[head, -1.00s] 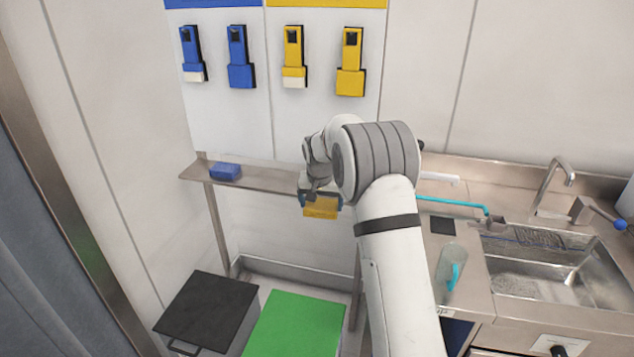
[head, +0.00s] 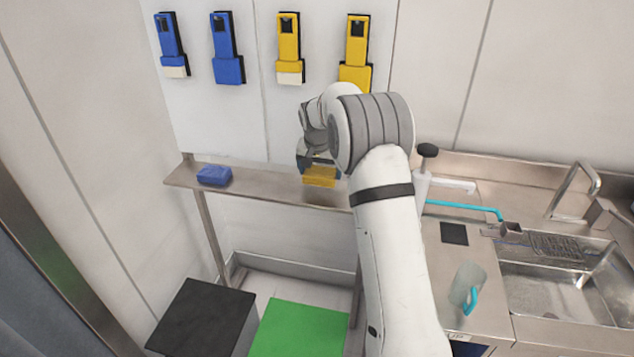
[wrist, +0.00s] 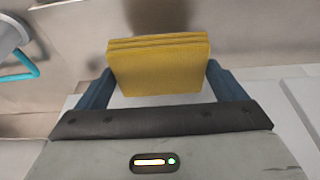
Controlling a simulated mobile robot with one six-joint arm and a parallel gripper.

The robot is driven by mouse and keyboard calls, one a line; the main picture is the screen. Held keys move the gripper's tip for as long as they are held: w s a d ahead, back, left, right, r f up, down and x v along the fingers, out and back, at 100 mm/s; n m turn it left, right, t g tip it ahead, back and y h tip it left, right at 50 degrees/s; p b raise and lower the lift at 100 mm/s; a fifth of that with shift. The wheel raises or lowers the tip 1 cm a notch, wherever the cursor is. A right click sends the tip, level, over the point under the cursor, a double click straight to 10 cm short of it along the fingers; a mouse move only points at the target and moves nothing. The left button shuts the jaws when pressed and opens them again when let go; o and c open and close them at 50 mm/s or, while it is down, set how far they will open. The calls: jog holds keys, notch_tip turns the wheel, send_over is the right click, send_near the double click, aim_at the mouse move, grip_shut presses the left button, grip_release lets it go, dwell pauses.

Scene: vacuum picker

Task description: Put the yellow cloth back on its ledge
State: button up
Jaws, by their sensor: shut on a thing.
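The yellow cloth (head: 319,177) is a folded block held between the fingers of my gripper (head: 320,170). In the wrist view the cloth (wrist: 159,66) sits between the two blue fingers of my gripper (wrist: 160,85), which are shut on it. In the head view the cloth shows in front of the narrow metal ledge (head: 270,185), near its right part. I cannot tell whether the cloth touches the ledge. My arm hides the ledge's right end.
A blue cloth (head: 214,175) lies on the ledge's left part. Blue and yellow tools hang on the wall above. A black bin (head: 200,318) and a green-topped bin (head: 300,330) stand below. A sink (head: 550,290) and a clear jug (head: 467,287) are at right.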

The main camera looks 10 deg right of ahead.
aim_at(318, 183)
jog(key=shift+a+f, duration=0.25)
jog(key=shift+f, duration=0.5)
jog(key=shift+a+f+p, duration=0.1)
jog(key=shift+f+p, duration=0.2)
jog(key=shift+f, duration=1.55)
jog(key=o, duration=0.8)
jog(key=shift+c, duration=0.2)
jog(key=shift+r, duration=0.1)
